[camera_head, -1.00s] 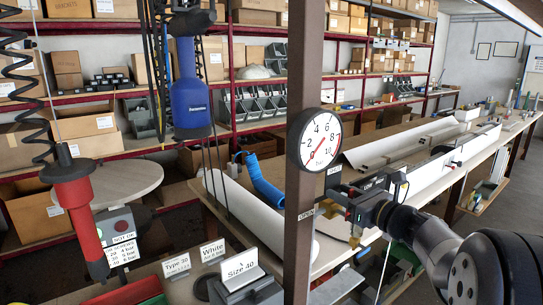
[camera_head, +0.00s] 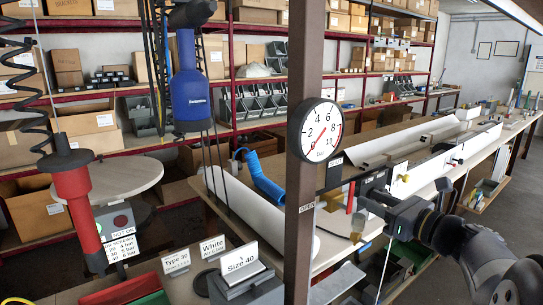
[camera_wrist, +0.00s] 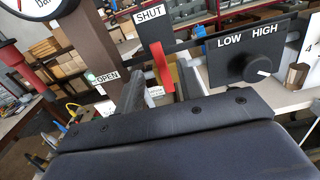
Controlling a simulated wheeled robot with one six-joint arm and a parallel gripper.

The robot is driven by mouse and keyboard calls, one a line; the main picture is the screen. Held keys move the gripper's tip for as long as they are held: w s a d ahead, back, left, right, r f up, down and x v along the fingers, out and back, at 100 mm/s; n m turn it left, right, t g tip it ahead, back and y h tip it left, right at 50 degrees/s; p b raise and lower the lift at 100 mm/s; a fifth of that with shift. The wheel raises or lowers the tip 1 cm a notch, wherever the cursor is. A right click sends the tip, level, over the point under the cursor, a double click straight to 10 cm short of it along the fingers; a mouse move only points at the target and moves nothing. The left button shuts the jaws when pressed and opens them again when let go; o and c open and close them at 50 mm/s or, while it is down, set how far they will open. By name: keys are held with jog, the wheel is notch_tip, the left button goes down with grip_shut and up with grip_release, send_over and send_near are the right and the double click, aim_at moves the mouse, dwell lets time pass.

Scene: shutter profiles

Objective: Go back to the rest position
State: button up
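My gripper (camera_head: 368,203) is at the right of the brown post, over the bench. In the wrist view its two fingers (camera_wrist: 160,88) stand apart with a gap between them, holding nothing. A red lever (camera_wrist: 161,67) stands upright beyond the gap, by the SHUT label (camera_wrist: 149,14); it also shows in the head view (camera_head: 350,197), left of the gripper and apart from it. The OPEN label (camera_wrist: 105,77) is to its left.
The post (camera_head: 301,230) with a round gauge (camera_head: 315,130) stands left of my gripper. A LOW/HIGH panel with a knob (camera_wrist: 262,67) is right of the lever. A blue hanging tool (camera_head: 190,95) and a red one (camera_head: 75,195) are at left. The aisle at right is clear.

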aim_at(352, 193)
jog(key=p+x, duration=0.2)
jog(key=x, duration=0.7)
jog(key=shift+r+p, duration=0.15)
jog(key=shift+p, duration=0.15)
jog(key=shift+s+f+n+b, duration=0.2)
jog(key=shift+f+n+b, duration=0.2)
jog(key=shift+b, duration=0.4)
jog(key=shift+s+a+r+n+b, duration=0.2)
jog(key=shift+s+a+n+b, duration=0.1)
jog(key=shift+n+b, duration=0.35)
jog(key=shift+r, duration=0.15)
